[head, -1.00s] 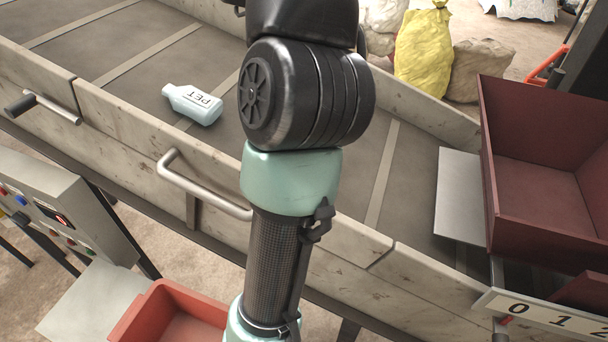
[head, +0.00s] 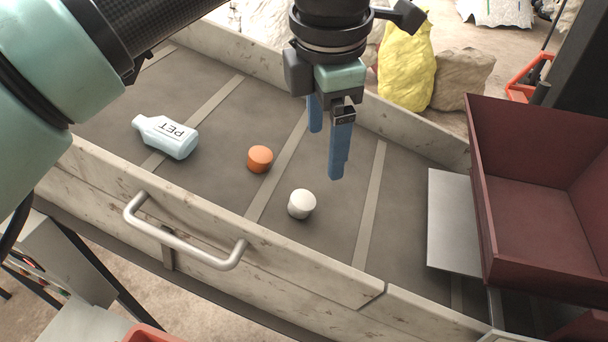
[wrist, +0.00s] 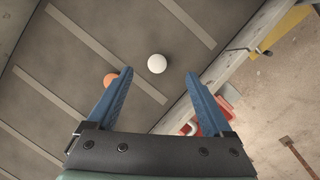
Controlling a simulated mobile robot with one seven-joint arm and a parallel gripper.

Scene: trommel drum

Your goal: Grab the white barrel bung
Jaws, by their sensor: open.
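The white barrel bung (head: 301,204) is a short white cylinder lying on the dark grey conveyor belt (head: 330,232), near the belt's front side wall. It also shows in the wrist view (wrist: 157,63), beyond my fingertips and between their lines. My gripper (head: 325,150) has blue fingers and is open and empty. In the head view it hangs above the belt, up and to the right of the white bung, apart from it. In the wrist view my gripper (wrist: 158,75) has an orange cap (wrist: 111,79) partly behind its left finger.
The orange cap (head: 260,159) lies left of the white bung, and a pale PET bottle (head: 168,137) farther left. The front side wall (head: 310,275) carries a metal handle (head: 185,243). A dark red bin (head: 535,210) stands at the right. The belt right of the bung is clear.

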